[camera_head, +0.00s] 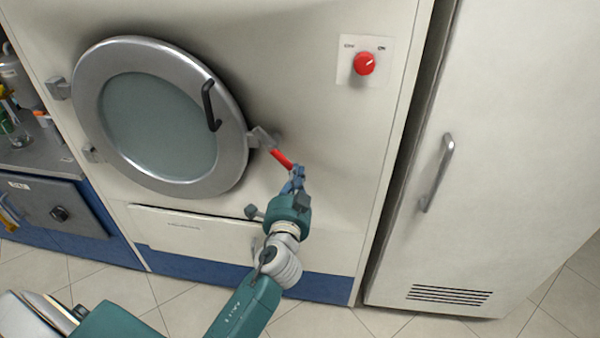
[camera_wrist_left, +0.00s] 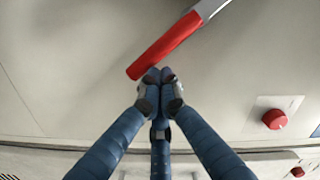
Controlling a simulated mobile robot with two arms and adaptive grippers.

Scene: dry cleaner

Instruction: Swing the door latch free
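The door latch is a grey metal piece (camera_head: 261,138) at the right rim of the round door, with a red handle (camera_head: 281,158) slanting down to the right. My left gripper (camera_head: 298,172) is at the handle's lower end. In the left wrist view the red handle (camera_wrist_left: 166,45) crosses just beyond the fingertips (camera_wrist_left: 161,75). The fingers are drawn together and the handle does not show between them. The tips overlap its edge; I cannot tell if they touch it. The round door (camera_head: 236,150) lies against the machine front. My right gripper is not in view.
A black door handle (camera_head: 210,106) sticks out from the door rim. A red knob (camera_head: 364,63) is on a white plate at upper right. A tall cabinet (camera_head: 500,130) with a grey handle stands at right. A counter (camera_head: 45,160) is at left.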

